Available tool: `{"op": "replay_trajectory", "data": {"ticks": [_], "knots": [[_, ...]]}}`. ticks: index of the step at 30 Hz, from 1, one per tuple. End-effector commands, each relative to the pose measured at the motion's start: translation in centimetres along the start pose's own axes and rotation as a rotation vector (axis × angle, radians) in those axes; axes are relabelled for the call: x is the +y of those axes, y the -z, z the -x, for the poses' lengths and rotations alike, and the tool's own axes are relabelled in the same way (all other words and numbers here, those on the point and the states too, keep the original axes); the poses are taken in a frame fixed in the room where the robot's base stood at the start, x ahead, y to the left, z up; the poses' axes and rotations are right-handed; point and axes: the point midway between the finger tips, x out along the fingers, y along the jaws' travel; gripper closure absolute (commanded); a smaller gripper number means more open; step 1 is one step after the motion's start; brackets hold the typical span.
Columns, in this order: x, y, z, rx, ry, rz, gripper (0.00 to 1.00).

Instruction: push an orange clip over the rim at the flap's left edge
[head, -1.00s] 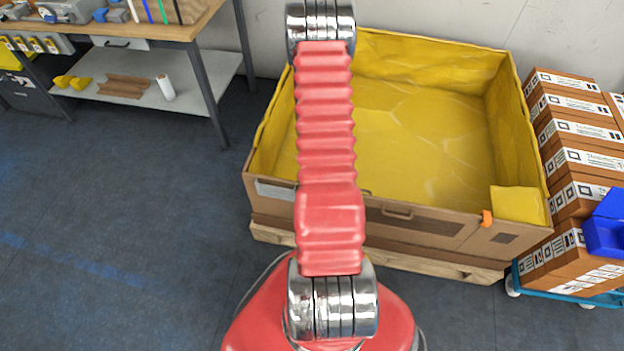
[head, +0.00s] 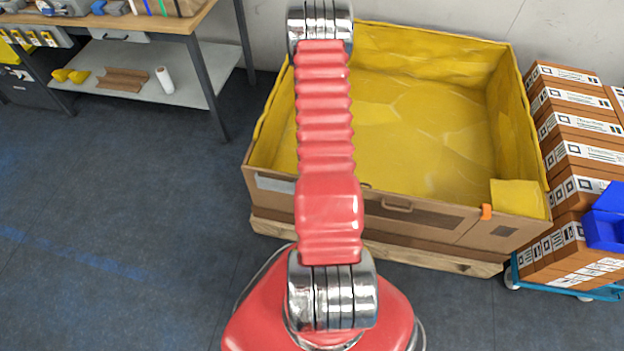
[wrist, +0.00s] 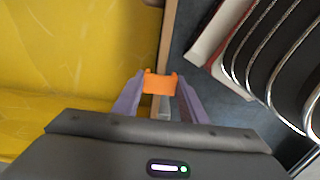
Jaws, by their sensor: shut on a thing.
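My gripper (wrist: 159,88) shows only in the wrist view; its purple fingers are shut on an orange clip (wrist: 160,82). The held clip lines up with the crate's narrow brown rim (wrist: 168,40); I cannot tell whether it touches or straddles it. In the head view another orange clip (head: 486,212) sits on the front rim of the cardboard crate (head: 425,228), at the left edge of the folded yellow flap (head: 519,200). No gripper is near that clip. My red arm covers part of the front rim, and my gripper is hidden in that view.
Yellow liner (head: 420,130) fills the crate, which rests on a wooden pallet (head: 440,262). Stacked brown boxes (head: 575,130), a blue bin (head: 606,222) and a blue cart (head: 560,285) stand close on the right. A workbench (head: 200,22) is at the upper left. The floor at left is clear.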

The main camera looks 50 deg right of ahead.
Motion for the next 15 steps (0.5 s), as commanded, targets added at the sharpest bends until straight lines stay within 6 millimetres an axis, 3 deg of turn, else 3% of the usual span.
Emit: {"op": "replay_trajectory", "data": {"ticks": [1,2,10,15], "knots": [[0.01,0.00,0.01,0.000,0.000,0.000,0.82],[0.01,0.01,0.01,0.000,0.000,0.000,0.60],[0.02,0.01,0.02,0.000,0.000,0.000,0.41],[0.02,0.01,0.03,0.000,0.000,0.000,0.40]]}}
